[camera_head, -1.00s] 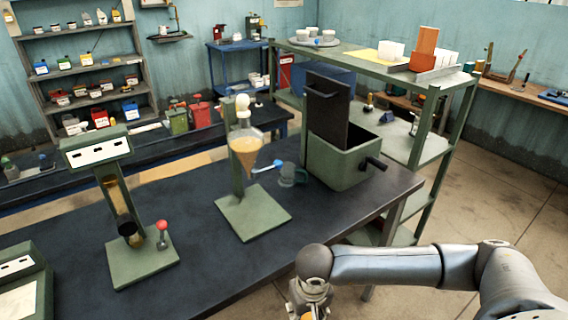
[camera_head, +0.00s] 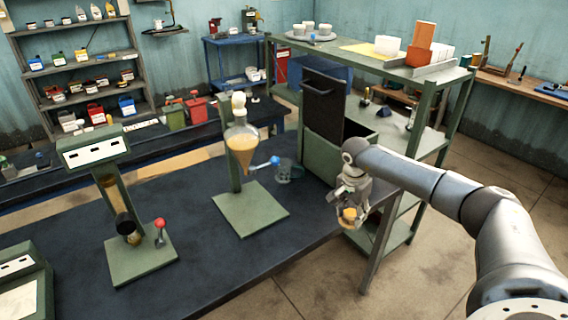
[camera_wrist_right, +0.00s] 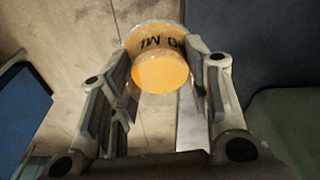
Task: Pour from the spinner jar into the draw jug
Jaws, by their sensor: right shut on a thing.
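My right gripper (camera_head: 348,208) is shut on a small clear jar (camera_head: 349,216) with orange liquid in it, which I take as the spinner jar. It holds the jar beyond the table's right edge. In the right wrist view the jar (camera_wrist_right: 160,72) sits between the fingers of my gripper (camera_wrist_right: 160,60), with dark lettering on its wall. A clear greyish jug (camera_head: 285,172), which looks like the draw jug, stands on the dark table beside the funnel stand. Its contents cannot be told. My left gripper is not in view.
A glass funnel (camera_head: 241,145) with orange liquid and a blue tap stands on a green base (camera_head: 250,210). A green box (camera_head: 358,157) with a raised black lid (camera_head: 322,105) is behind my right gripper. A green column device (camera_head: 120,200) is at left. The front middle of the table (camera_head: 210,270) is clear.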

